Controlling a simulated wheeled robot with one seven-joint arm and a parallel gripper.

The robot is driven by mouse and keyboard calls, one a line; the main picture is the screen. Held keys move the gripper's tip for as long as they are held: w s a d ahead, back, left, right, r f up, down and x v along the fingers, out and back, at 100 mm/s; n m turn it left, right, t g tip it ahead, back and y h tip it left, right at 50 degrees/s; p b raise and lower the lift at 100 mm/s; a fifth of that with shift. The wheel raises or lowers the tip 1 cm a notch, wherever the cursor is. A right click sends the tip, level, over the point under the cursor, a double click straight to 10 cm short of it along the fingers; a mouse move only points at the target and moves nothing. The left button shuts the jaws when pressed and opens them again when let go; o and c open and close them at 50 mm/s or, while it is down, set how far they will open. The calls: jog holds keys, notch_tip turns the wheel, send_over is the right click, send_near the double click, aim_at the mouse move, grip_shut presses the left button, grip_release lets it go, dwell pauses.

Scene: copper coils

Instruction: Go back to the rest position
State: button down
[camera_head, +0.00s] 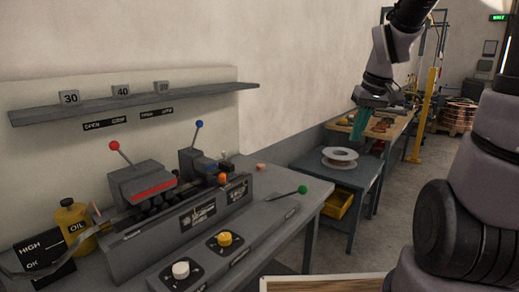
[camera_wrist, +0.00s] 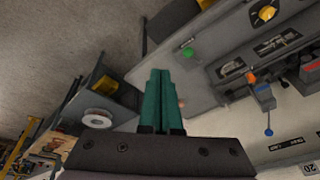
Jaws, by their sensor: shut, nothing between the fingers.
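My gripper (camera_head: 358,126) hangs at the upper right in the head view, in the air in front of the far tables. Its teal fingers point down. In the wrist view my gripper (camera_wrist: 161,72) shows its two teal fingers side by side and touching, shut with nothing between them. The fingers are apart from the workbench (camera_wrist: 194,92), which lies beyond them.
The grey workbench (camera_head: 284,232) carries a machine with red-knobbed (camera_head: 114,145), blue-knobbed (camera_head: 199,124) and green-knobbed (camera_head: 302,189) levers. A yellow oil can (camera_head: 74,222) stands at its left. A small table (camera_head: 352,178) holds a white spool (camera_head: 340,155). A yellow post (camera_head: 425,110) stands behind.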

jog(key=s+a+r+m+t, duration=0.1)
jog(key=s+r+m+t, duration=0.3)
jog(key=s+r, duration=0.7)
jog(key=shift+s+m+y, duration=0.3)
jog(key=shift+s+m, duration=0.25)
jog(key=shift+m, duration=0.05)
jog(key=shift+w+a, duration=0.15)
